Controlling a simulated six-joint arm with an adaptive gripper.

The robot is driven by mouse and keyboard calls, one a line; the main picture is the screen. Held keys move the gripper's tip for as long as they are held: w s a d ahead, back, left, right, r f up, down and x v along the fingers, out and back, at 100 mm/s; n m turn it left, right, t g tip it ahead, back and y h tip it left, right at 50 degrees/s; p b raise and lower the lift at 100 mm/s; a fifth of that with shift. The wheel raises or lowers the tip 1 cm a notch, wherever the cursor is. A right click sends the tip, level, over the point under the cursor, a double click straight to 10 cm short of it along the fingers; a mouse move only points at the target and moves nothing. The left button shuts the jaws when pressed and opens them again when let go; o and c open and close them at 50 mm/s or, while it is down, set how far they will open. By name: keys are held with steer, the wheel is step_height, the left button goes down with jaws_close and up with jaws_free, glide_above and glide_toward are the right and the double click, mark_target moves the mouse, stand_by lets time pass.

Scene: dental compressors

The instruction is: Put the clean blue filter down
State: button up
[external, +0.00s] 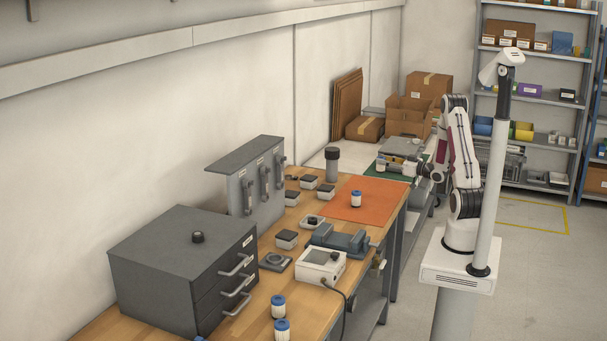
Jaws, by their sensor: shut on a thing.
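My gripper (398,164) reaches left over the green mat (400,174) at the far end of the bench. It is shut on a small blue and white filter (381,166), which shows at its fingertips. The filter looks upright; at this size I cannot tell whether its bottom touches the mat. Another blue-topped white filter (356,199) stands upright on the orange mat (341,205). Two more such filters stand at the near end of the bench, one (278,306) behind the other (282,329).
A grey drawer cabinet (160,265), a grey panel unit (246,180), a grey vise-like fixture (338,240) and a white device (319,264) crowd the near bench. A dark cylinder (332,165) stands beside the orange mat. Cardboard boxes (408,115) lie behind the green mat. Much of the orange mat is bare.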

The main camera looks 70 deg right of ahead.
steer(key=a+y, duration=0.1)
steer(key=a+n+y, duration=0.1)
steer(key=a+y, duration=0.1)
steer(key=a, duration=0.1)
steer(key=shift+w+a+f+n, duration=0.1)
steer(key=shift+w+f+n, duration=0.05)
steer(key=shift+w+n, duration=0.2)
steer(key=shift+f, duration=2.9)
steer(key=shift+f, duration=2.1)
steer(key=shift+f, duration=0.2)
steer(key=o, duration=1.1)
